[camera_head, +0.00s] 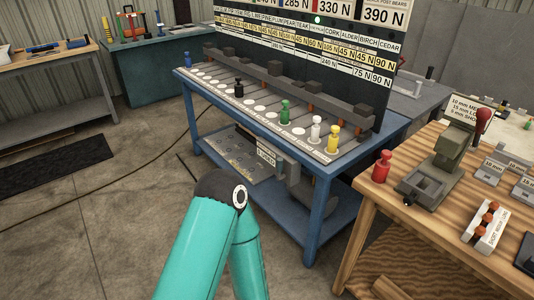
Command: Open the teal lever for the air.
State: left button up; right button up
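I cannot make out a teal lever in the camera_head view. The large teal links with a black joint at the bottom middle are part of my own arm. Neither of my grippers shows in the view.
A blue bench (322,172) holds a row of coloured pegs, including a green one (285,111) and a yellow one (333,140), before a force chart (310,50). A wooden bench (420,232) at right carries a red peg (382,166) and a red-knobbed press (455,150). Open floor (90,225) lies left.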

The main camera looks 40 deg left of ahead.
aim_at(279, 162)
jog(key=u, duration=0.2)
jog(key=i, duration=0.85)
jog(key=u, duration=0.05)
